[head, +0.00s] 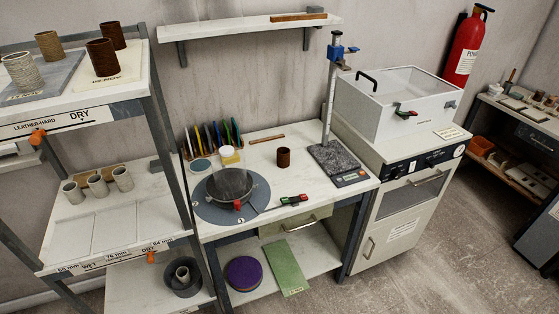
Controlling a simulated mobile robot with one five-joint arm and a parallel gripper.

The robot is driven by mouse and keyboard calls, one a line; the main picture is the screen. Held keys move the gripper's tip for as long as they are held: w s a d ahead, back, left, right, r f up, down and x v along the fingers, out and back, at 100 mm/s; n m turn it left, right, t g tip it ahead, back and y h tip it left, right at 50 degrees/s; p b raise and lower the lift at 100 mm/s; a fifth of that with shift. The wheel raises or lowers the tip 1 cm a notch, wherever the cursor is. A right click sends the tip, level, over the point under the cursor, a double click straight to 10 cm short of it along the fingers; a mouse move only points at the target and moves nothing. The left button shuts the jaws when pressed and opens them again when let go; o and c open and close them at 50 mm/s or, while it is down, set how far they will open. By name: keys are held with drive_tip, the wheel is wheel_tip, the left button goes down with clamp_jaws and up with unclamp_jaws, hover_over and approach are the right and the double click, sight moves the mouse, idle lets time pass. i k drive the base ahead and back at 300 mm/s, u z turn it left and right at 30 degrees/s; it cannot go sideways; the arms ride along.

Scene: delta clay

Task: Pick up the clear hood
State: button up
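A pale box (385,112) with a see-through top panel (415,82) sits on the white cabinet at the right. A black handle (366,80) stands at its left end, and a small black, red and green part (405,113) is on its front. On the bench to the left, a greyish, see-through round piece (230,183) sits on a dark disc, with a red knob (237,205) at its front. I cannot tell for sure which of these two is the clear hood. My gripper is not in view.
The bench (270,225) also holds a stand with a blue clamp (337,48), a brown cup (283,157) and a red-green switch (294,199). A rack with cups (100,185) stands at left. A wall shelf (235,28) overhangs. Floor (420,270) is clear at lower right.

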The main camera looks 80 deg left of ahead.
sight(228, 163)
drive_tip(key=u, duration=0.05)
drive_tip(key=i, duration=1.1)
drive_tip(key=u, duration=4.8)
drive_tip(key=i, duration=0.95)
drive_tip(key=z, duration=0.1)
